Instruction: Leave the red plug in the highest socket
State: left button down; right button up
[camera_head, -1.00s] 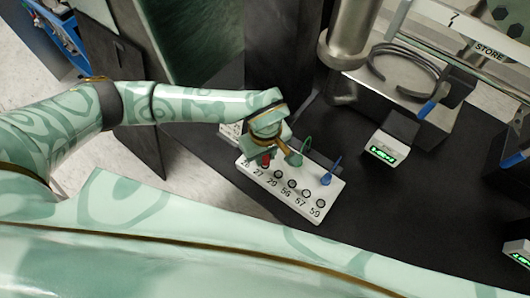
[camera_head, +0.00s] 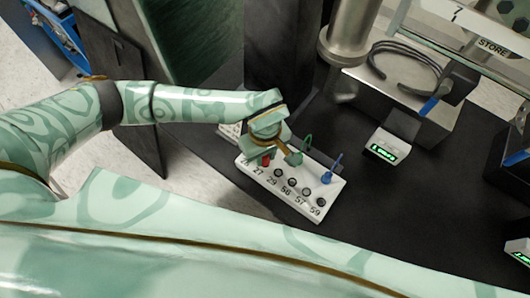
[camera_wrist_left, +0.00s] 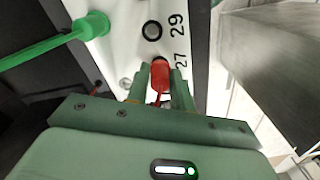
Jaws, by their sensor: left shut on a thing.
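The white socket strip (camera_head: 308,210) lies on the dark surface, with a row of round sockets labelled 26, 27, 29, 56, 57 and 59. The red plug (camera_head: 265,160) is at the 27 position; it also shows in the left wrist view (camera_wrist_left: 160,74). My left gripper (camera_wrist_left: 160,88) is shut on the red plug, one finger on each side. The plug's tip is at the socket beside the 27 mark; I cannot tell how deep it sits. The 59 socket (camera_head: 320,202) at the right end is empty. The 26 socket is hidden by my gripper. My right gripper is not in view.
A green plug (camera_head: 305,146) and a blue plug (camera_head: 327,178) stand along the strip's back side. A small device with a green display (camera_head: 384,151) stands right of the strip, below a metal box with coiled cable (camera_head: 405,68).

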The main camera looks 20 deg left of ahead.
pick_arm(q)
jog(key=shift+f+b, duration=0.35)
jog(key=shift+f, duration=0.25)
jog(key=c, duration=1.1)
grip_release()
jog(key=shift+r, duration=0.1)
notch_tip(320, 180, up, 16)
jog(key=shift+r+p, duration=0.1)
jog(key=shift+p, duration=0.45)
